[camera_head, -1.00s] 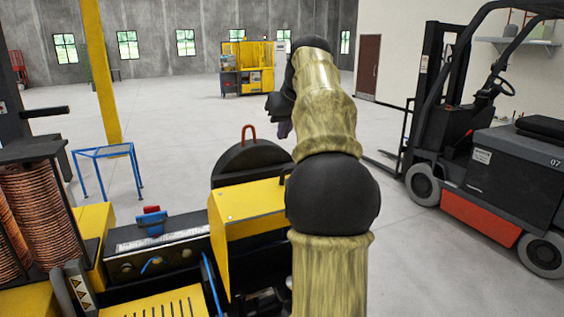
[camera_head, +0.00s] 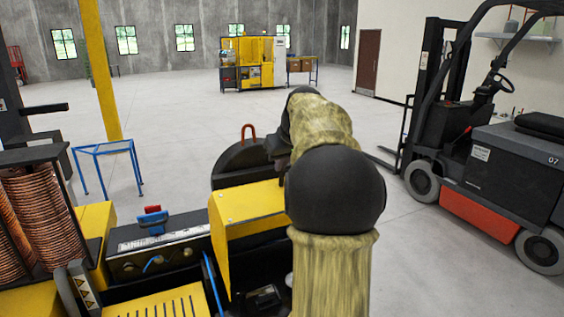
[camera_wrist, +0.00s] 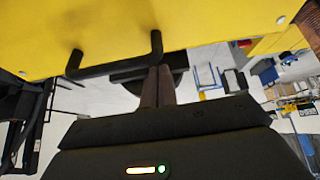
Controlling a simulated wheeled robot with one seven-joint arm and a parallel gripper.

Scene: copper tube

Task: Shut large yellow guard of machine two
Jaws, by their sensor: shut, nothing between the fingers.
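The large yellow guard (camera_head: 243,207) of the machine is left of my arm in the head view, with dark machine parts showing below it. In the wrist view a yellow panel (camera_wrist: 110,25), which looks like this guard, fills the top. A black bar handle (camera_wrist: 112,68) sticks out from it. My gripper (camera_wrist: 157,72) is shut and empty, its two fingers together. Its tips lie close to the right end of the handle; I cannot tell whether they touch. In the head view my arm hides the gripper's fingers and the guard's right end.
A dark round cover (camera_head: 232,165) with a red handle stands behind the guard. Copper coils (camera_head: 48,222) are at the left, and a blue-framed table (camera_head: 105,150) stands beyond. A forklift (camera_head: 500,175) is at the right. Open floor lies behind the machine.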

